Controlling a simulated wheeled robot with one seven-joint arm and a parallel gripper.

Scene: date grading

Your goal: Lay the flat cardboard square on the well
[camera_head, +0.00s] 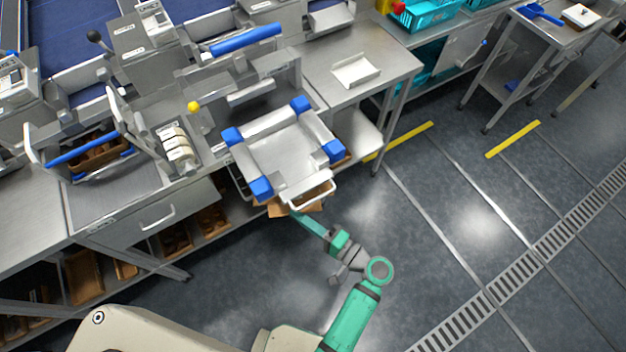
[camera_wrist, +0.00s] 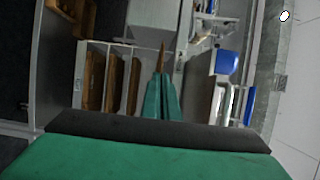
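The well appears to be the square metal recess (camera_head: 283,155) with blue corner blocks and a white front handle, on the machine in the middle of the head view. In the wrist view my gripper's (camera_wrist: 161,78) two green fingers are close together on a thin brown piece, seen edge-on, which looks like the cardboard square (camera_wrist: 162,56). In the head view my gripper (camera_head: 300,216) is at the front edge of the well, just below the handle. Brown cardboard (camera_head: 312,207) shows there, partly hidden under the handle and rim.
A steel table (camera_head: 385,65) with a white tray (camera_head: 355,71) stands right of the well. A bench with a drawer (camera_head: 145,222) is at left, with brown boxes on the shelf below. In the wrist view a shelf holds brown boards (camera_wrist: 114,83).

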